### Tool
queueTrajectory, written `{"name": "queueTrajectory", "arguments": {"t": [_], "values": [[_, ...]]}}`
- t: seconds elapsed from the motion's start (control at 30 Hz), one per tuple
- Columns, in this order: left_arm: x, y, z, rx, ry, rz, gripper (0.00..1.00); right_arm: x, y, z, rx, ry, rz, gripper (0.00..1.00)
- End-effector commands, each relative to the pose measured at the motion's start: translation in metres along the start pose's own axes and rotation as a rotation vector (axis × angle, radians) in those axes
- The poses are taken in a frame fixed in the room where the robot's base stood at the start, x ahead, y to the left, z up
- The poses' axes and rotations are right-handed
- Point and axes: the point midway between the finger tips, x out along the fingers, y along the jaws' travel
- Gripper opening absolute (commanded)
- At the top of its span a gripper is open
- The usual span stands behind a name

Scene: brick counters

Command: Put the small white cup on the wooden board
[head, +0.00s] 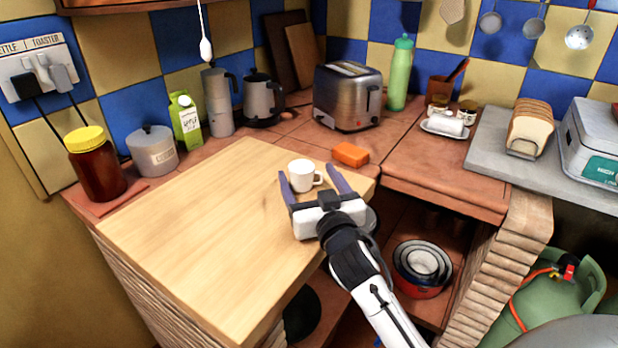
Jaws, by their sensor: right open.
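The small white cup (301,176) stands upright on the wooden board (200,240), near the board's back right edge. My right gripper (309,174) reaches in from the lower right, low over the board. Its two dark fingers are open, one on each side of the cup. Whether either finger touches the cup cannot be told. My left gripper does not show.
An orange block (350,154) lies just behind the right finger. A toaster (348,96) and a green bottle (399,75) stand further back. A red-brown jar (95,170) and a grey canister (153,152) stand left. The board's left and front are clear.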

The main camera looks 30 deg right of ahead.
Motion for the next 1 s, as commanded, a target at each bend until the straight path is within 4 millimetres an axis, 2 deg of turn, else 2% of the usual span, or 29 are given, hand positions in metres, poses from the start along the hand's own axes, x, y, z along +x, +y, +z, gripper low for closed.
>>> {"name": "queueTrajectory", "arguments": {"t": [0.07,0.3,0.5,1.0], "values": [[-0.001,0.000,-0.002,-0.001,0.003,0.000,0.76,-0.004,0.000,-0.002,0.000,0.000,-0.001,0.74],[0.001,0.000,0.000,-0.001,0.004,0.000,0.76,-0.044,0.000,0.000,0.002,-0.002,0.000,0.74],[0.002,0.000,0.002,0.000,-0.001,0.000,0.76,-0.070,0.000,-0.002,0.001,0.000,-0.001,0.74],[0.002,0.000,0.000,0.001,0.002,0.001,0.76,-0.075,0.000,-0.003,0.000,0.002,0.000,0.74]]}}
